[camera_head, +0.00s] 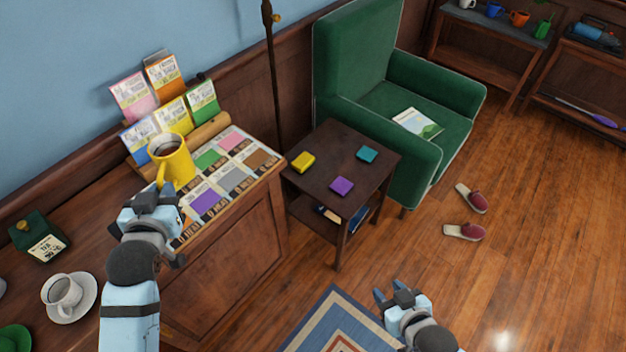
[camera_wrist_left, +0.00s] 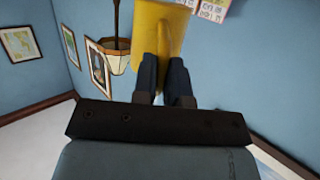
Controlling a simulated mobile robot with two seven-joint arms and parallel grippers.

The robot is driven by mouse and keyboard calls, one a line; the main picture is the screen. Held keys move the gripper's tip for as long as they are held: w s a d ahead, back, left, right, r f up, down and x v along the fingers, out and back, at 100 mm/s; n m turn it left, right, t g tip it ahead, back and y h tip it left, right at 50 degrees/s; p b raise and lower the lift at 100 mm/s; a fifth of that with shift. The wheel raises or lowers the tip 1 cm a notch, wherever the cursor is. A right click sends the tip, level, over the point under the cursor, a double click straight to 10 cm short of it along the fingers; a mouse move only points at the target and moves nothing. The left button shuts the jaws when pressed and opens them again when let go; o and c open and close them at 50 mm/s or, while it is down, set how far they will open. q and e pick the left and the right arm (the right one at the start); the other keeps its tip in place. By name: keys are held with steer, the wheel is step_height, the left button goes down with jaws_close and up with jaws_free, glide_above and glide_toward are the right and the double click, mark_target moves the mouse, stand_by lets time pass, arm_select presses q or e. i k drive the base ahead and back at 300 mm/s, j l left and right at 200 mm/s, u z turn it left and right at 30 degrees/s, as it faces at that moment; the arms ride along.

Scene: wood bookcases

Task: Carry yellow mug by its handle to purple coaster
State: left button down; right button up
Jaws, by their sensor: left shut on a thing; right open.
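The yellow mug (camera_head: 178,165) is roughly upright, with dark liquid inside, in front of the card rack at the left. My left gripper (camera_head: 162,188) is shut on its handle (camera_wrist_left: 165,38), which lies between the fingers in the left wrist view. The mug appears to be over the cabinet top; the gap below it is hard to judge. The purple coaster (camera_head: 342,186) lies bare on the dark side table (camera_head: 318,163), to the right of the mug. My right gripper (camera_head: 393,294) is open and empty, low over the floor near the rug.
Yellow (camera_head: 303,162) and teal (camera_head: 367,155) coasters share the side table. A thin dark pole (camera_head: 273,75) rises behind the cabinet and table. The green armchair (camera_head: 356,60) stands behind the table.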

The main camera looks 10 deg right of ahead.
mark_target(339, 190)
steer(key=l, duration=0.4)
steer(key=i+l+z, duration=0.1)
steer(key=l, duration=0.25)
steer(key=i+l+z, duration=0.1)
steer(key=l, duration=0.3)
steer(key=i+l, duration=0.1)
steer(key=l, duration=0.25)
